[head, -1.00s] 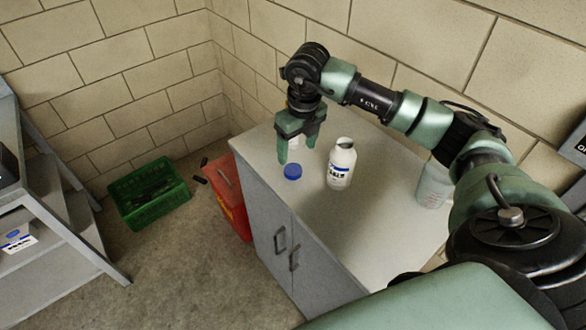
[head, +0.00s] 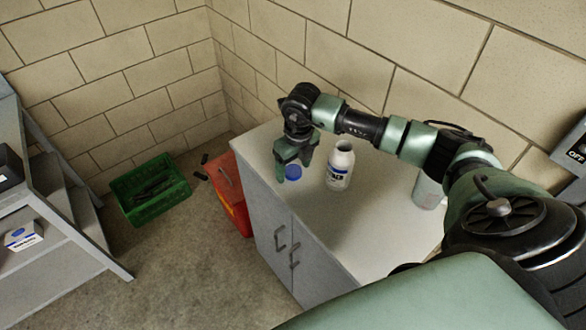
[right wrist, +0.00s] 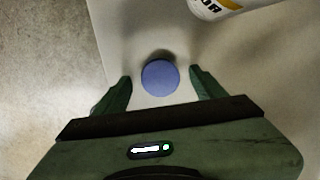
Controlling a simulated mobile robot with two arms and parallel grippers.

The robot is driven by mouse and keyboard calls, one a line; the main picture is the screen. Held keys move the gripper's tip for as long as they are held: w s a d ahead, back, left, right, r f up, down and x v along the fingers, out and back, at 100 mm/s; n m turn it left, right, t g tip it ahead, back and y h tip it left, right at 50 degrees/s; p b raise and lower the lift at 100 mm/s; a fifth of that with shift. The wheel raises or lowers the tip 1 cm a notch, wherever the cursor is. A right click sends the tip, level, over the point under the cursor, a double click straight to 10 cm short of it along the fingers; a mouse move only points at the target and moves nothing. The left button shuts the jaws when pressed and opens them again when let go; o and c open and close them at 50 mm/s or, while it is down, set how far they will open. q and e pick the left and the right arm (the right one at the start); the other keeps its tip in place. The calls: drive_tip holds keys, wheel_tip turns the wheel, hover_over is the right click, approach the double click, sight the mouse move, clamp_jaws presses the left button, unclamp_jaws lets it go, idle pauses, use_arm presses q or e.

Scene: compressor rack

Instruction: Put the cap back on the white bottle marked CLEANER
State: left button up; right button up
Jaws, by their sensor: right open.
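The blue cap (head: 293,173) lies on the cabinet top near its left edge. The open white bottle (head: 340,166) stands upright to the right of the cap; its label is too small to read. My right gripper (head: 294,168) is open and low over the cap. In the right wrist view the cap (right wrist: 160,77) sits between the two spread fingertips (right wrist: 160,80), with a gap on each side. Part of a white bottle (right wrist: 212,8) with dark letters and a yellow stripe shows at the top right there. My left gripper is not in view.
The grey cabinet (head: 370,232) has free room on its top front. A pale bottle (head: 428,190) stands at its right, partly behind my arm. A grey shelf (head: 95,245) is further left.

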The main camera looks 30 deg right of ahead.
sight(294, 171)
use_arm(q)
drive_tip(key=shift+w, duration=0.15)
use_arm(e)
drive_tip(key=shift+c, duration=0.5)
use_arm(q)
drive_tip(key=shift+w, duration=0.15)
use_arm(e)
drive_tip(key=c, duration=1.3)
